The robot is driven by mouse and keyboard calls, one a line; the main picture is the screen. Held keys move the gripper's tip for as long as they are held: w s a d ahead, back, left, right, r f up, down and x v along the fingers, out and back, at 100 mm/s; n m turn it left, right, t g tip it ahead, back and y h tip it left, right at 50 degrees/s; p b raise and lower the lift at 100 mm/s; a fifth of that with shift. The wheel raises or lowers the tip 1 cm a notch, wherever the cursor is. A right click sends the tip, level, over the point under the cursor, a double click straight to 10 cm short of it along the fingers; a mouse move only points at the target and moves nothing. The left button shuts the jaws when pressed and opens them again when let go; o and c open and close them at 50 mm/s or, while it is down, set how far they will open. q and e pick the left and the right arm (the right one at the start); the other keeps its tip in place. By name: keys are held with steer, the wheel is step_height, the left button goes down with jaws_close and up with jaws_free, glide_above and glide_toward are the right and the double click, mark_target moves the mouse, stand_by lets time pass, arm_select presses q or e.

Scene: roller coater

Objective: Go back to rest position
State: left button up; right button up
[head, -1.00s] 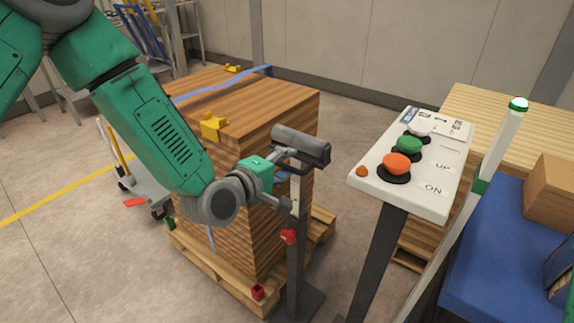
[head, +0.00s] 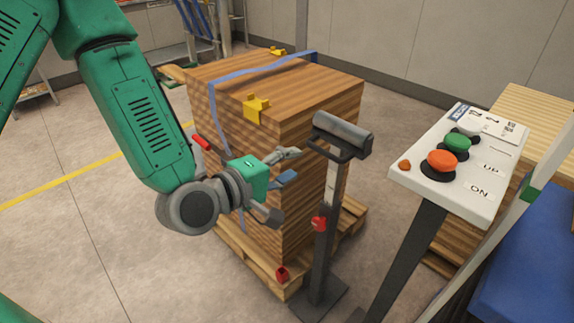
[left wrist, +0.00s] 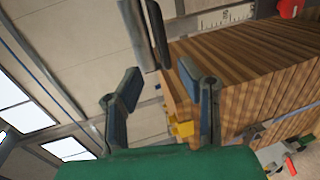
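My left gripper (head: 286,184) is in front of the wood stack's near side in the head view, left of the roller stand. Its fingers are spread, with nothing between them. In the left wrist view the left gripper (left wrist: 160,78) also shows two parted fingers and an empty gap. The roller stand (head: 326,230) is upright, with a dark roller (head: 342,131) on top and a red knob on its post. A gap shows between the gripper and the post. My right gripper is not in view.
The strapped wood stack (head: 315,95) with yellow corner pieces stands on a pallet (head: 262,277). A control panel (head: 468,190) with orange, green and white buttons stands at right. Open floor (head: 90,240) is at left.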

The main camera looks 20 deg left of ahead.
arm_select(q)
steer(key=shift+s+a+r, duration=0.1)
steer(key=shift+s+a, duration=0.05)
steer(key=shift+s, duration=0.25)
steer(key=s+a+f+m+g+y, duration=0.1)
steer(key=s+f+m+g, duration=0.35)
steer(key=f, duration=0.45)
steer(key=s+f+m+g+y, duration=0.1)
steer(key=s+f+m+g, duration=0.3)
steer(key=f, duration=0.5)
steer(key=s+a+f+m+g+y, duration=0.1)
steer(key=s+a+f+m+g, duration=0.1)
steer(key=s+f, duration=0.3)
steer(key=s+a+f+m+g+y, duration=0.2)
steer(key=s+a+f+m+g, duration=0.1)
steer(key=s, duration=0.9)
step_height(320, 180, down, 2)
steer(key=shift+a+f+m, duration=0.1)
steer(key=shift+a+m, duration=0.45)
steer(key=shift+a, duration=0.2)
steer(key=shift+w+g, duration=0.1)
steer(key=shift+g, duration=0.15)
